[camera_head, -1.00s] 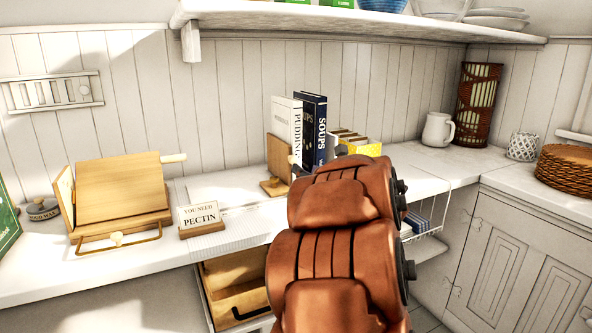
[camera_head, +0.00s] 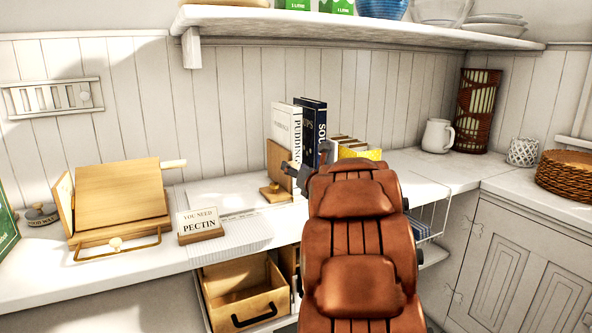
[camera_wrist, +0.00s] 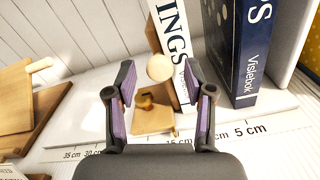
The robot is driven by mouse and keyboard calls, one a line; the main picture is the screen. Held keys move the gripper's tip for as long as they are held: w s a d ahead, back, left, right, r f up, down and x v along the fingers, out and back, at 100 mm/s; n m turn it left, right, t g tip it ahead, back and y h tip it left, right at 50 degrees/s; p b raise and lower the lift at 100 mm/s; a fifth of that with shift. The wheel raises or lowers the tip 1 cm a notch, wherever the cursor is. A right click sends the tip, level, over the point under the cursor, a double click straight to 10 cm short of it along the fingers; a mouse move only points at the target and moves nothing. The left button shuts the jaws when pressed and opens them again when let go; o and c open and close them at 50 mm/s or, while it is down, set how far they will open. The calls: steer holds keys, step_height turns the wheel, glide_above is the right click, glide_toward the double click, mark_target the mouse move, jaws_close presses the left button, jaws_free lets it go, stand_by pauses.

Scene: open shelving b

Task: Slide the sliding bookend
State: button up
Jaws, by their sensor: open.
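The sliding bookend is a wooden upright (camera_head: 278,160) on a small wooden base with a knob, standing left of the books on the counter. In the wrist view its base (camera_wrist: 150,122) and pale round knob (camera_wrist: 160,67) show. My gripper (camera_wrist: 159,78) is open. Its two purple-padded fingers appear on either side of the knob in that view; I cannot tell whether they touch it. In the head view my gripper (camera_head: 298,166) is beside the bookend, partly hidden by my arm. A white book (camera_head: 287,130) and a dark blue book (camera_head: 310,130) stand to the bookend's right.
A centimetre scale (camera_wrist: 180,141) runs along the counter front. A "Pectin" sign (camera_head: 200,225), a wooden stand (camera_head: 120,200) and an open drawer (camera_head: 245,290) lie left. A white jug (camera_head: 437,136) stands right. A shelf (camera_head: 350,27) hangs above.

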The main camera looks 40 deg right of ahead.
steer(key=shift+c, duration=0.2)
jaws_close()
stand_by(0.4)
